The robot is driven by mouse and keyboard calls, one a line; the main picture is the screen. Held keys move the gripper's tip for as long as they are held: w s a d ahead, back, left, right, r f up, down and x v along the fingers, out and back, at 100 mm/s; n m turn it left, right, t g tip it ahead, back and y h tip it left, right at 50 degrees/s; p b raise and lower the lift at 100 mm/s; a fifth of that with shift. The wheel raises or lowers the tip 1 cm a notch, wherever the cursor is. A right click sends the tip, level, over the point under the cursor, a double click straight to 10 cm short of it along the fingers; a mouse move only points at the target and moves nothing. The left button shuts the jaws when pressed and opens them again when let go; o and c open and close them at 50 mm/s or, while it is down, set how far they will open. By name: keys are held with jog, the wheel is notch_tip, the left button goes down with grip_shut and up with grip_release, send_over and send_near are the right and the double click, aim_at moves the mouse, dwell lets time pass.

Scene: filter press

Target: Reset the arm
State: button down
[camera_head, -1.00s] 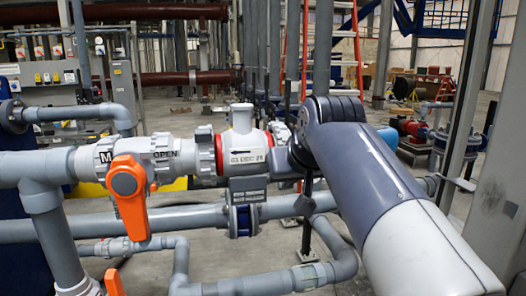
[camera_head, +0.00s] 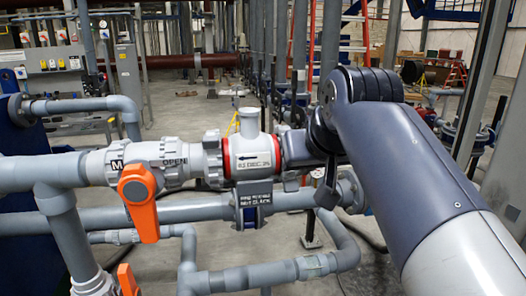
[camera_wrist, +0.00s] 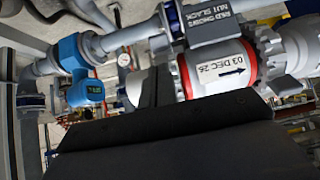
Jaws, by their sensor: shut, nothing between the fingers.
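My arm reaches in from the right of the head view, its dark joint above the pipe at the right of the white valve body. My gripper (camera_wrist: 155,88) shows as dark parts in the wrist view, shut and empty. It is close to the white fitting (camera_wrist: 218,70) with red rings and a dated label; whether they touch I cannot tell. In the head view this white fitting (camera_head: 252,157) sits on the upper grey pipe, left of my wrist. The gripper's tips are hard to make out there.
An orange-handled valve (camera_head: 138,195) is on the same pipe at left. A second grey pipe (camera_head: 190,212) runs below. A blue device (camera_wrist: 82,70) is on piping in the wrist view. A grey post (camera_head: 481,90) stands at right. Bare floor shows behind the pipes.

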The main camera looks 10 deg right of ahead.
aim_at(292, 186)
jog(key=b+x, duration=0.2)
jog(key=x, duration=0.1)
jog(key=b+x, duration=0.1)
jog(key=x, duration=0.1)
jog(key=shift+s+f, duration=0.35)
jog(key=shift+s, duration=0.05)
jog(key=shift+w+f+b, duration=0.35)
jog(key=shift+w+f, duration=0.05)
jog(key=shift+w, duration=0.05)
